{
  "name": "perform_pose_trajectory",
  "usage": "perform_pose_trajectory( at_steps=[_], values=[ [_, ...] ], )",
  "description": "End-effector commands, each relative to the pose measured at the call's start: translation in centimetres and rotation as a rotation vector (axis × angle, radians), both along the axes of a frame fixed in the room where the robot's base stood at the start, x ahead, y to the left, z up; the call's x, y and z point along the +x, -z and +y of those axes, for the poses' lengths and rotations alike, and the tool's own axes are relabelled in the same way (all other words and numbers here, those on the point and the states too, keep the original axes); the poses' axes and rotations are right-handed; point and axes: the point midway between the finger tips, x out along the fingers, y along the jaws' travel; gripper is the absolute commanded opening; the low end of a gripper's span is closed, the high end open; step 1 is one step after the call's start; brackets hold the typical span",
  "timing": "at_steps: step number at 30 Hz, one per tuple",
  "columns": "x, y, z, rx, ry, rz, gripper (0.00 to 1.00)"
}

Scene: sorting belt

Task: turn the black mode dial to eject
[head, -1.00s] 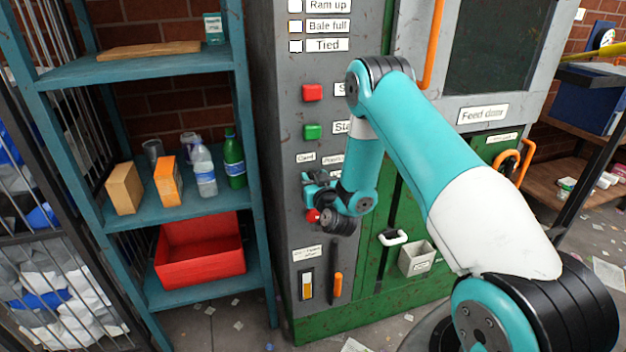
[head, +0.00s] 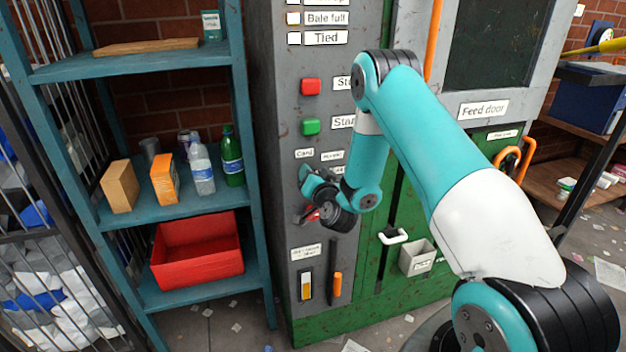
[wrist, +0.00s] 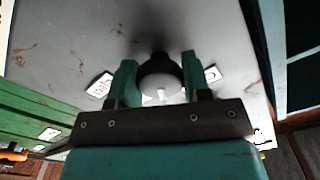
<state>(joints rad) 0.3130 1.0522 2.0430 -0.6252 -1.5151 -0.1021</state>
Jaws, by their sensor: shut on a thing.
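The black mode dial (wrist: 161,75) shows in the wrist view as a round knob with a pale face and a small white mark near its lower edge. My gripper (wrist: 160,80) has its two green fingers on either side of the dial and is shut on it. Small white labels flank the dial on the left (wrist: 101,86) and right (wrist: 211,74); I cannot read them surely. In the head view my gripper (head: 308,188) is at the grey panel (head: 278,120), and the gripper and wrist hide the dial there. Where the dial points cannot be told.
A red button (head: 311,87) and a green button (head: 311,127) sit above my gripper. An orange-handled lever (head: 337,285) and a yellow gauge (head: 306,286) are below. A teal shelf (head: 150,68) with bottles and boxes stands to the left.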

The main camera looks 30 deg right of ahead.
Motion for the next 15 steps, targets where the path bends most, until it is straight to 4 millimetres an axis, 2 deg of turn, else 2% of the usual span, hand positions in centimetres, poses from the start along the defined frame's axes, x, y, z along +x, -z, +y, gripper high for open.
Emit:
perform_pose_trajectory(
  at_steps=[15],
  values=[
    [-0.09,0.31,0.02,0.472,0.000,-0.131,0.21]
  ],
)
